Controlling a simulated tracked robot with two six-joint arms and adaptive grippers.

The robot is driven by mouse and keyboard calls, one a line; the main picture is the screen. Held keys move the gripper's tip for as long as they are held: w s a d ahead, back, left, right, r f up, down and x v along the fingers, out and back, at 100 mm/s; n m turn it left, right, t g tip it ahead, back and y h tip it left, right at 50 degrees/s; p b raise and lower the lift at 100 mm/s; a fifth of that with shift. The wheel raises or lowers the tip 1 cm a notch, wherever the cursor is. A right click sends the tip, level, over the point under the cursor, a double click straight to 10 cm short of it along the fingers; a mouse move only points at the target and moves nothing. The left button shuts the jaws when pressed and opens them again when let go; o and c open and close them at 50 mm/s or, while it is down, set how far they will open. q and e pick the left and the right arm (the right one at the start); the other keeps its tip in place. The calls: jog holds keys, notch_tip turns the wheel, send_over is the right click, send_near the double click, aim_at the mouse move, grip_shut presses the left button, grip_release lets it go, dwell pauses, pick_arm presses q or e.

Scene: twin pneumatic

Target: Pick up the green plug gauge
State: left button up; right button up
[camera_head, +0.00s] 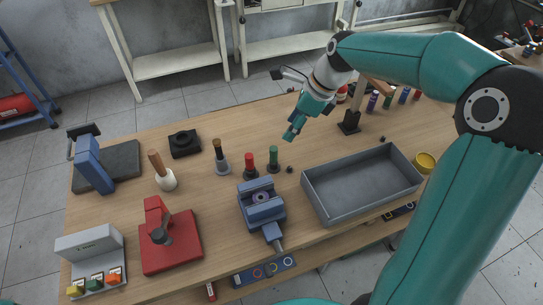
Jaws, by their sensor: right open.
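The green plug gauge (273,158) stands upright on the wooden table, near the middle, just right of a similar red-topped piece (249,165). My right gripper (291,135) hangs above the table, behind and a little to the right of the green plug gauge in the picture. It is apart from the gauge, open, and nothing shows between its fingers. The gripper is small here, and its fingertips are hard to make out. My left gripper is not in view.
A brown-topped piece (221,158) stands left of the red one. A blue vise (262,206) is in front, a grey tray (316,197) to the right. A dark upright stand (351,122) and several small coloured cylinders are behind. The table's back middle is clear.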

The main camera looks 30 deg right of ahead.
aim_at(276, 148)
jog(key=p+x, duration=0.1)
jog(key=x, duration=1.2)
grip_shut()
